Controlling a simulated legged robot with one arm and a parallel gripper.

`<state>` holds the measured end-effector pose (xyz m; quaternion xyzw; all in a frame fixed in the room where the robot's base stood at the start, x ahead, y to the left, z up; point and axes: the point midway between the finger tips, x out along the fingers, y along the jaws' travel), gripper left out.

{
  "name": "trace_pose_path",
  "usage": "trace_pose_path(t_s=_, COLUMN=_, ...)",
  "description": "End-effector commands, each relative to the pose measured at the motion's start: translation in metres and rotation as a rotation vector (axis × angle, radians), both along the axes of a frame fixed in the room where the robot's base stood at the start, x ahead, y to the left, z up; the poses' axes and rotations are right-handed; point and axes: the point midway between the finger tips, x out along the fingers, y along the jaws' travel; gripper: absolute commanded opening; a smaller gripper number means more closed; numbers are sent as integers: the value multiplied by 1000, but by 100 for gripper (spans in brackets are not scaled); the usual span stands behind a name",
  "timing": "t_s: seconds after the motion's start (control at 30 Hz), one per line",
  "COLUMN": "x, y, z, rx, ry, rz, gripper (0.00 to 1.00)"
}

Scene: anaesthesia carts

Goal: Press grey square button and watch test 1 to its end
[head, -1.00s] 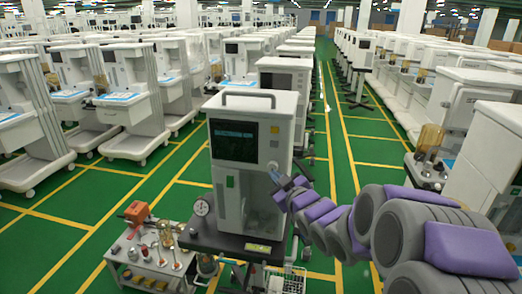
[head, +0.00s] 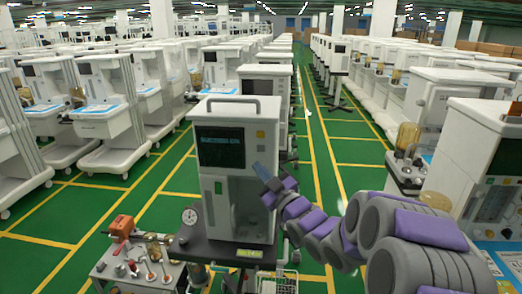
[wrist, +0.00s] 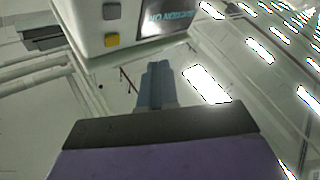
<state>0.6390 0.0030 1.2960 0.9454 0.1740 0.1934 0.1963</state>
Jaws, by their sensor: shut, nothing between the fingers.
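The white machine (head: 237,165) with a dark screen (head: 221,147) stands ahead in the head view. Large pale-blue text on the screen seems to read "SUCTION ON". In the wrist view a grey square button (wrist: 111,11) and a yellow square button (wrist: 112,40) sit beside the screen (wrist: 165,17). In the wrist view my gripper (wrist: 157,66) is apart from both buttons. The grey button is too small to make out surely in the head view.
A small cart (head: 140,272) with an orange device (head: 121,227) and several knobs stands at front left. A round gauge (head: 190,216) is beside the machine. Rows of white carts fill both sides. The green floor aisle (head: 320,165) is open behind.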

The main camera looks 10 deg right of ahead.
Motion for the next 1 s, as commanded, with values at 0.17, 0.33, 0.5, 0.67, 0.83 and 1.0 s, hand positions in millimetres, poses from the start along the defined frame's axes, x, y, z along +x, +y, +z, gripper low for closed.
trace_pose_path(t_s=0.17, x=10, y=1, z=1, rx=-3, ry=1, rz=2, gripper=0)
trace_pose_path(t_s=0.33, x=28, y=-3, z=1, rx=-4, ry=4, rz=0, gripper=0)
trace_pose_path(t_s=0.5, x=49, y=-12, z=2, rx=-2, ry=2, rz=1, gripper=0)
trace_pose_path(t_s=0.67, x=68, y=-20, z=1, rx=-4, ry=1, rz=-1, gripper=0)
trace_pose_path(t_s=0.83, x=79, y=-23, z=1, rx=-2, ry=0, rz=0, gripper=0)
trace_pose_path(t_s=1.0, x=81, y=-23, z=0, rx=-3, ry=1, rz=1, gripper=0)
